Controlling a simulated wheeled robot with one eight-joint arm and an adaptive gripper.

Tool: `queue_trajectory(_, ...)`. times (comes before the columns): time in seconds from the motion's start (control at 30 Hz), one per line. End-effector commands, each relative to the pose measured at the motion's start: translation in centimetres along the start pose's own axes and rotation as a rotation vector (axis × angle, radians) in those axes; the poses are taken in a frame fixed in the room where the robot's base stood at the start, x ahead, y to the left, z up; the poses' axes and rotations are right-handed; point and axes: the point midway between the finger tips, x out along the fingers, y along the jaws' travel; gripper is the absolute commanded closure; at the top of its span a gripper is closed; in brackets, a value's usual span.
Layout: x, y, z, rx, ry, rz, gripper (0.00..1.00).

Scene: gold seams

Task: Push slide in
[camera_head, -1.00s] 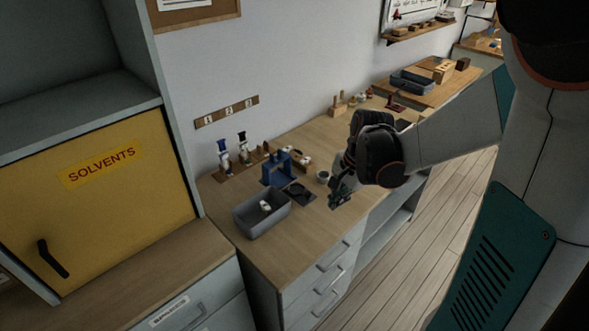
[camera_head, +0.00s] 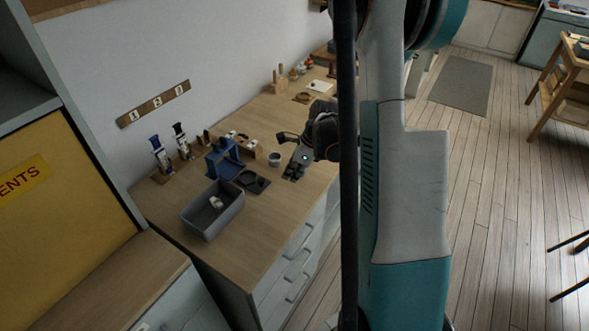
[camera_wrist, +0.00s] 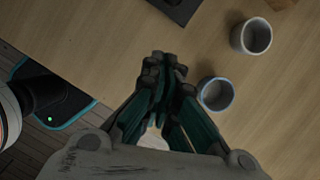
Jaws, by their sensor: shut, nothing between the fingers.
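A blue stand-like fixture (camera_head: 222,160) stands upright on the workbench; I cannot make out which part of it, if any, is a slide. My gripper (camera_head: 292,173) is low over the bench, to the right of the fixture and just right of a small pale cup (camera_head: 275,159). In the wrist view, my gripper (camera_wrist: 165,70) has its fingertips together with nothing held. There a blue-rimmed cup (camera_wrist: 215,95) is close to the right of the fingers, and a grey cup (camera_wrist: 251,37) is farther up. The fixture is not recognisable in the wrist view.
A grey bin (camera_head: 212,210) with a white item inside stands at the bench's near left. A dark mat (camera_head: 252,182) lies between fixture and gripper. Small bottles (camera_head: 160,155) stand along the wall. Drawers (camera_head: 300,255) front the bench, whose front strip is bare.

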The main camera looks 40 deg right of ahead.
Motion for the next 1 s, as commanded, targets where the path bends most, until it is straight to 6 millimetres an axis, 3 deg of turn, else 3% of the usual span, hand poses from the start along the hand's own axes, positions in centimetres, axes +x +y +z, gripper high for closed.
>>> queue_trajectory(0.03, 1.4, 0.0, -0.1, -0.002, 0.0, 0.001, 1.0)
queue_trajectory(0.2, 4.2, 0.0, 0.2, -0.004, 0.0, 0.001, 1.0)
queue_trajectory(0.5, 5.1, 0.1, 3.4, -0.002, 0.0, 0.0, 1.0)
queue_trajectory(1.0, 5.4, -0.2, 4.4, -0.003, 0.001, 0.001, 1.0)
